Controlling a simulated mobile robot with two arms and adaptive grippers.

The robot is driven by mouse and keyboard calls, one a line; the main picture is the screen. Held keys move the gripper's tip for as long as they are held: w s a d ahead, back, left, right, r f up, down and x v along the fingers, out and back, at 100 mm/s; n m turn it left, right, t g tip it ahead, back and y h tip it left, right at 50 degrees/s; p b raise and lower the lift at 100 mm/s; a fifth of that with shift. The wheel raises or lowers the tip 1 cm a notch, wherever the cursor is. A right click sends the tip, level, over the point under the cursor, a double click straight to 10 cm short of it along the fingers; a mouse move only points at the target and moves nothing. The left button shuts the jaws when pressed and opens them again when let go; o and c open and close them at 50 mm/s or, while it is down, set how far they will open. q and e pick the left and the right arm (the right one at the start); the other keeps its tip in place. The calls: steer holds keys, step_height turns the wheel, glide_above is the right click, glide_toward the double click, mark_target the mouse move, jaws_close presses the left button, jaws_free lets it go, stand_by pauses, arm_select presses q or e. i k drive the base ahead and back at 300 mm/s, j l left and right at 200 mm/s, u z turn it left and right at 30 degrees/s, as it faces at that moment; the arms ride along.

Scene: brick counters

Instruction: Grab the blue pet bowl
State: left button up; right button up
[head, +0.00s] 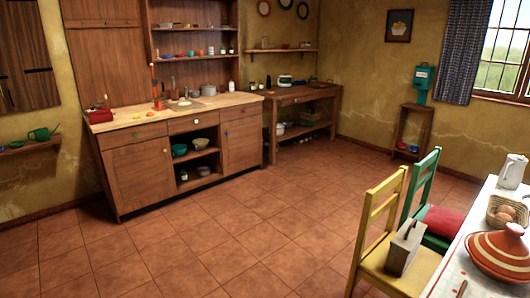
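Neither of my grippers shows in the head view.
A wooden kitchen counter (150,128) stands at the left, with a wooden side table (300,93) to its right. A yellow chair (372,262), a green chair (424,180) and a dining table (448,283) fill the right foreground. The tiled floor (260,240) in the middle is clear.

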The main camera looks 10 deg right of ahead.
mark_target(414, 150)
steer(key=i+j+u, duration=0.15)
steer(key=i+u, duration=0.15)
steer(key=i, duration=0.9)
steer(key=i+l+z, duration=0.25)
steer(key=i, duration=0.3)
steer(key=i+z, duration=0.25)
steer(key=i, duration=0.25)
steer(key=i+z, duration=0.25)
steer(key=i, duration=0.3)
steer(key=i+j+z, duration=0.25)
steer(key=i, duration=0.3)
steer(key=i+j+z, duration=0.25)
steer(key=i, duration=0.25)
steer(key=i+l+z, duration=0.3)
steer(key=i+z, duration=0.15)
steer(key=i, duration=0.7)
steer(key=i+j+z, duration=0.15)
steer(key=i+z, duration=0.25)
steer(key=i, duration=0.75)
steer(key=i+l+u, duration=0.2)
steer(key=i, duration=0.45)
steer(key=i+l+u, duration=0.15)
steer(key=i+l, duration=0.35)
steer(key=i+l+u, duration=0.2)
steer(key=i+l, duration=0.3)
steer(key=i, duration=0.2)
steer(key=i+l, duration=0.1)
steer(key=l, duration=0.5)
steer(key=i+l+z, duration=0.1)
steer(key=l, duration=0.2)
